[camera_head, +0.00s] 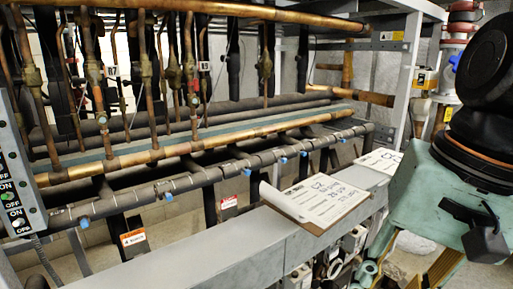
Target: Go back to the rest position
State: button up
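My gripper does not show in this view. A black rounded part of my arm stands at the upper right edge, above a teal body that looks like my own mount. I cannot see what the fingers do or whether they hold anything.
Copper pipes (200,147) with vertical branches and valves fill the left and middle. A grey beam (235,250) runs below them. A clipboard with papers (315,204) lies on it, with more papers (381,161) behind. A switch panel (17,178) stands at the left edge.

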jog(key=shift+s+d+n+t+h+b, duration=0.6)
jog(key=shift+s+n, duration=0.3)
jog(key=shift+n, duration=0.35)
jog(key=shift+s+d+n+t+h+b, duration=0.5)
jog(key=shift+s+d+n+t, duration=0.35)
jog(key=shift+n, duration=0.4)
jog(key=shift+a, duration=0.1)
